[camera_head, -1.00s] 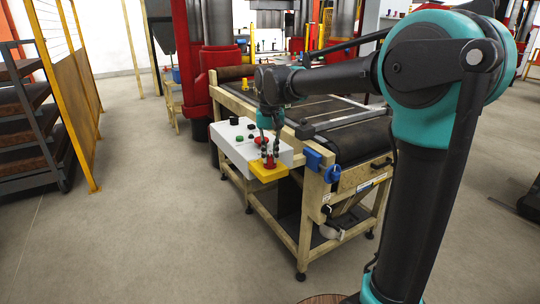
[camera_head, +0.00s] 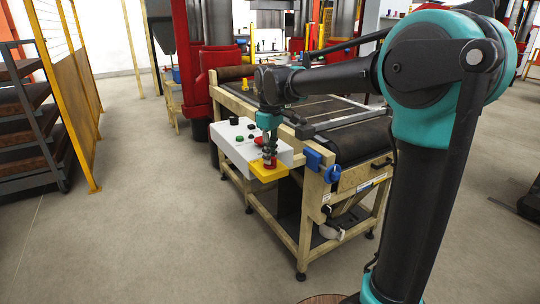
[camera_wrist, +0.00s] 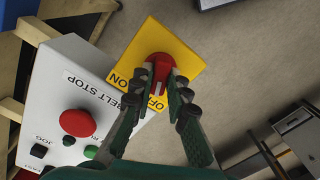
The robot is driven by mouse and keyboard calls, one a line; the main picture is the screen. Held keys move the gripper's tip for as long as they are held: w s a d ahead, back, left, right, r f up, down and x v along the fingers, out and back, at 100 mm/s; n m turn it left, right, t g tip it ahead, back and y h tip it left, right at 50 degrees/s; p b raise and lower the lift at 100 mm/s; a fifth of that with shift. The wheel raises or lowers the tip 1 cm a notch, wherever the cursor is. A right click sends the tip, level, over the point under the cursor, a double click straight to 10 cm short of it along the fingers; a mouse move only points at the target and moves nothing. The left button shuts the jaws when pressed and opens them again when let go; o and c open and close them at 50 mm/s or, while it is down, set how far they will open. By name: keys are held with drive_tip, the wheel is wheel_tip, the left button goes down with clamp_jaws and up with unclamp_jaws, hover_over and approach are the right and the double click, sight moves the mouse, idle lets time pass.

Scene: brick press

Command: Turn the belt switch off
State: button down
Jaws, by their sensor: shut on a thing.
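The belt switch is a red rotary knob (camera_wrist: 160,67) on a yellow plate (camera_wrist: 188,60) marked ON and OFF, at the end of a white control box (camera_wrist: 65,70). In the wrist view, my gripper (camera_wrist: 161,76) is shut on the red knob, one finger on each side. A pale mark on the knob points toward the OFF lettering. In the head view, my gripper (camera_head: 270,158) reaches down onto the knob from above, and the yellow plate (camera_head: 262,175) shows around it.
The box also carries a large red button (camera_wrist: 78,123), a green button (camera_wrist: 91,152) and black buttons (camera_wrist: 38,151). The box is fixed to the side of a conveyor table (camera_head: 340,120). Blue clamps (camera_head: 313,159) sit at the table's corner. Open floor lies in front.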

drive_tip(key=shift+n, duration=1.8)
drive_tip(key=c, duration=1.5)
unclamp_jaws()
wheel_tip(320, 180, up, 12)
drive_tip(key=shift+r, duration=0.1)
